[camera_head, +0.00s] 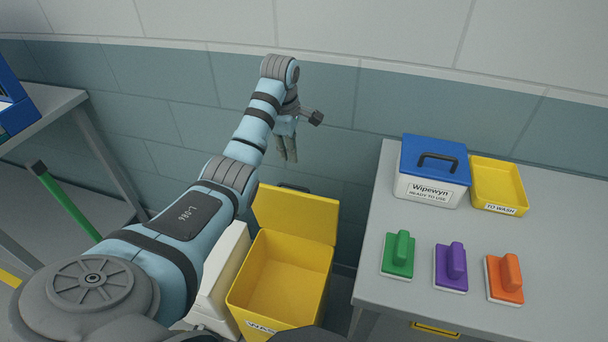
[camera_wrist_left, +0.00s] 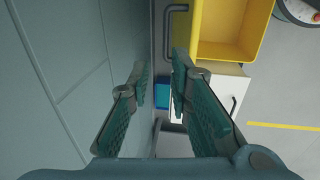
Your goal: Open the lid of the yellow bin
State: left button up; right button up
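The yellow bin (camera_head: 280,282) stands on the floor left of the table, and I can see down into its empty-looking inside. Its yellow lid (camera_head: 296,214) is raised and leans back toward the wall. My left gripper (camera_head: 287,157) is above the lid, close to the wall, with its fingers pointing down. In the left wrist view my left gripper (camera_wrist_left: 160,72) has its fingers apart with nothing between them. The bin (camera_wrist_left: 232,28) shows there at the upper right, beside a grey handle (camera_wrist_left: 169,30). My right gripper is not in view.
A white bin (camera_head: 222,280) stands left of the yellow one, partly behind my arm. The grey table (camera_head: 456,228) on the right holds a blue-lidded box (camera_head: 430,175), a yellow tray (camera_head: 497,183) and green, purple and orange brushes (camera_head: 450,265). A shelf (camera_head: 52,110) stands at left.

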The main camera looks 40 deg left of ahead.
pick_arm(q)
jog(key=b, duration=0.2)
send_over(294, 186)
jog(key=s, duration=0.2)
notch_tip(294, 186, down, 8)
jog(key=f, duration=0.1)
jog(key=w+f+b, duration=0.1)
jog(key=f, duration=0.1)
jog(key=w+f+b, duration=0.1)
jog(key=shift+d+f, duration=0.1)
jog(key=shift+f, duration=0.45)
jog(key=shift+s+r, duration=0.2)
jog(key=shift+s, duration=0.05)
jog(key=shift+w+f, duration=0.1)
grip_shut()
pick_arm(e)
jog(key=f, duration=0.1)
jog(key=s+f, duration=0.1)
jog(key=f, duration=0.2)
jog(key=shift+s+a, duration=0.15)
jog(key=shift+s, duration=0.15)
